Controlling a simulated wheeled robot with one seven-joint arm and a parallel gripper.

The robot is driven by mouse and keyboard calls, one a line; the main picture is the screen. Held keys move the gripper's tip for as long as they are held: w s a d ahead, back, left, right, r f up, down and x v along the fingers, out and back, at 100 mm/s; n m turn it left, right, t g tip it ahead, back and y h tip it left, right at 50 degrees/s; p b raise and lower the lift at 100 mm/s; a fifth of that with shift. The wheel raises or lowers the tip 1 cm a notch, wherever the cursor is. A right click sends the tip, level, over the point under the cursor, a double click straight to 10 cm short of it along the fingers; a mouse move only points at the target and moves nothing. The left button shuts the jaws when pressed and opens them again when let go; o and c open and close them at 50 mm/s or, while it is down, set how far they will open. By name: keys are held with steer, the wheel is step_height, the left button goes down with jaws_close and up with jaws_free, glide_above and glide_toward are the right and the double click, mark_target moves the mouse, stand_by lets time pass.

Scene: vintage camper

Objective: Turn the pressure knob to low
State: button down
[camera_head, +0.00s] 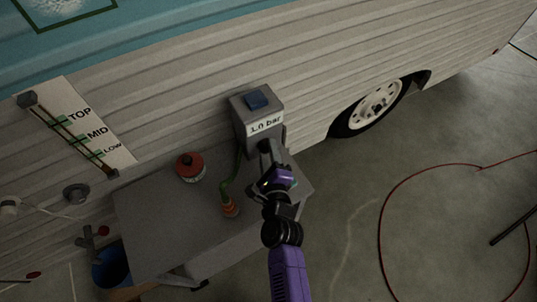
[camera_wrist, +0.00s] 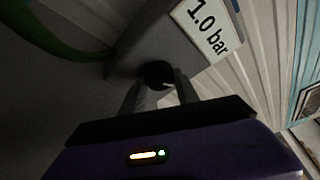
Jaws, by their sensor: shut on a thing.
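The pressure unit is a grey box (camera_head: 258,105) with a blue block on top and a label reading "1.0 bar" (camera_wrist: 207,28). It stands at the back of the grey table, against the camper wall. The dark round pressure knob (camera_wrist: 158,73) is on the box's front face below the label, with a small pale mark at its lower right. My gripper (camera_head: 268,152) reaches the front of the box and hides the knob in the head view. In the wrist view its two fingers (camera_wrist: 160,88) are closed on the knob from either side.
The grey table (camera_head: 155,225) also bears a red-topped round object (camera_head: 190,167) and an orange fitting (camera_head: 230,207) on a green hose. A TOP/MID/LOW gauge (camera_head: 90,130) is on the wall at left. A blue bucket (camera_head: 110,265) stands lower left. A red hose (camera_head: 385,220) lies at right.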

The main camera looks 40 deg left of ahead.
steer(key=shift+f+n+t+b, duration=0.15)
steer(key=shift+n+t+b, duration=0.25)
steer(key=shift+n+b, duration=0.55)
steer(key=c, duration=0.9)
jaws_free()
steer(key=shift+p+v, duration=0.8)
steer(key=shift+v, duration=3.1)
